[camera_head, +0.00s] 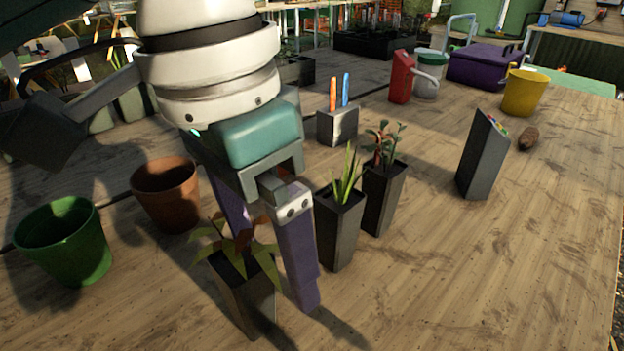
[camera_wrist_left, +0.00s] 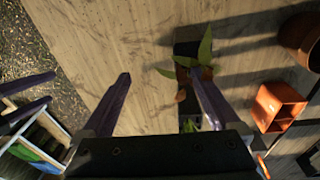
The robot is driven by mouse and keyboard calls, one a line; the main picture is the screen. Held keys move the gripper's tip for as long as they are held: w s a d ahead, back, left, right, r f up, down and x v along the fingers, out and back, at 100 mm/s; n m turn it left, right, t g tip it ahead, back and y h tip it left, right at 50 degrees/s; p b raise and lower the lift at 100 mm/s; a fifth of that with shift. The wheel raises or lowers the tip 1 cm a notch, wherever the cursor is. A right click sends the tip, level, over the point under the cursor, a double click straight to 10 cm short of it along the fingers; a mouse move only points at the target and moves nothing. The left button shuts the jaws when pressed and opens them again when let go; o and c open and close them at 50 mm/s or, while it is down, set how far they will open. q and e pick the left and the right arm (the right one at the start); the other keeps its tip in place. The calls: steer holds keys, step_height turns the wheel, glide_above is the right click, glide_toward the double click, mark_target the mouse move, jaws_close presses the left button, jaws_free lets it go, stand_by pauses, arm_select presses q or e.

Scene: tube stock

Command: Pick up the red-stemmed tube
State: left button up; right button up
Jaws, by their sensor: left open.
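My left gripper (camera_head: 268,268) is open, with purple fingers pointing down at the front tube. A second dark tube (camera_head: 340,235) with spiky green leaves stands just right of the gripper. A third tube (camera_head: 383,200) behind it has a plant with reddish and green parts. I cannot tell for certain which has the red stem.
A green pot (camera_head: 63,240) and a terracotta pot (camera_head: 166,195) stand left. A label holder (camera_head: 338,127), a red can (camera_head: 401,78), a yellow bucket (camera_head: 524,92) and a slanted dark container (camera_head: 483,160) stand farther back. Purple finger-like bars (camera_wrist_left: 25,98) show at the wrist view's left. Front right is clear.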

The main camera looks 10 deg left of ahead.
mark_target(249, 259)
arm_select(q)
steer(key=shift+w+a+r+y+b, duration=0.1)
steer(key=shift+w+a+y+b, duration=0.45)
steer(key=shift+w+a, duration=0.55)
arm_select(e)
steer(key=shift+x, duration=0.95)
arm_select(q)
steer(key=shift+w+a+n, duration=0.15)
steer(key=shift+n, duration=0.15)
arm_select(e)
steer(key=shift+s+f, duration=0.2)
steer(key=shift+s, duration=0.05)
arm_select(q)
step_height(249, 259, down, 4)
steer(key=shift+a+f+b, duration=0.1)
steer(key=shift+b, duration=0.45)
arm_select(e)
steer(key=shift+s+f, duration=0.1)
steer(key=shift+f, duration=0.35)
arm_select(q)
steer(key=f, duration=0.2)
steer(key=a+f+b, duration=0.1)
steer(key=f, duration=0.1)
steer(key=shift+f, duration=0.25)
arm_select(e)
steer(key=shift+f, duration=0.55)
arm_select(q)
steer(key=shift+d+f, duration=0.1)
steer(key=shift+f, duration=0.35)
